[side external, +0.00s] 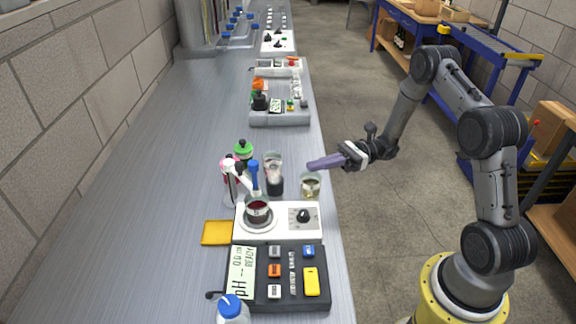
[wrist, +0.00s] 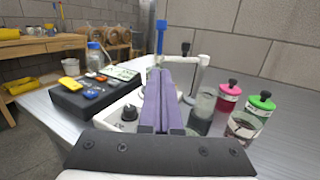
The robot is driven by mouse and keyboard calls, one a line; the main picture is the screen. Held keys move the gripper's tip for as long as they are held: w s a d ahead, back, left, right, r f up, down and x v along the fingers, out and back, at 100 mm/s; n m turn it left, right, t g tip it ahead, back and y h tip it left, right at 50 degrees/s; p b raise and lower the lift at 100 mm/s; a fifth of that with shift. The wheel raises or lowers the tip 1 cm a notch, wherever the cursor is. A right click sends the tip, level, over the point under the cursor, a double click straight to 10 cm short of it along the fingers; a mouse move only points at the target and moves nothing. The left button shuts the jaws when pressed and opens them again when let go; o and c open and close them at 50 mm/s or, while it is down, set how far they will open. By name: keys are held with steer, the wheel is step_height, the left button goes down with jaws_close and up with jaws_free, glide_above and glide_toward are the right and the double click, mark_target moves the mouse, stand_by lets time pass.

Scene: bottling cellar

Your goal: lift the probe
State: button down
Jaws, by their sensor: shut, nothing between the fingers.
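The probe (side external: 254,178) has a blue cap and stands upright in a white holder arm (side external: 233,170). Its lower end goes down toward a beaker of dark red liquid (side external: 257,210) on the white stirrer (side external: 279,232); the tip is hidden. My gripper (side external: 310,165), with purple fingers, is shut and empty, to the right of the probe and apart from it, near the bench's right edge. In the wrist view the blue-capped probe (wrist: 161,38) rises straight beyond my fingertips (wrist: 160,72), which hide its lower part.
A glass beaker (side external: 310,184) stands just below my fingers, and a taller glass (side external: 274,172) is beside the probe. Green- and pink-capped bottles (wrist: 262,104) stand right in the wrist view. A dark pH meter (side external: 280,290) lies in front, a yellow cloth (side external: 216,232) left. The bench's left side is clear.

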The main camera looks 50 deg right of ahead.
glide_toward(255, 181)
steer(key=x, duration=0.3)
steer(key=shift+w+a+r, duration=0.3)
steer(key=shift+a+r, duration=0.2)
steer(key=shift+a, duration=0.05)
steer(key=shift+w+a+r, duration=0.3)
steer(key=shift+a+r, duration=0.25)
steer(key=shift+w+a+r, duration=0.1)
steer(key=shift+a+r, duration=0.15)
steer(key=shift+r, duration=0.25)
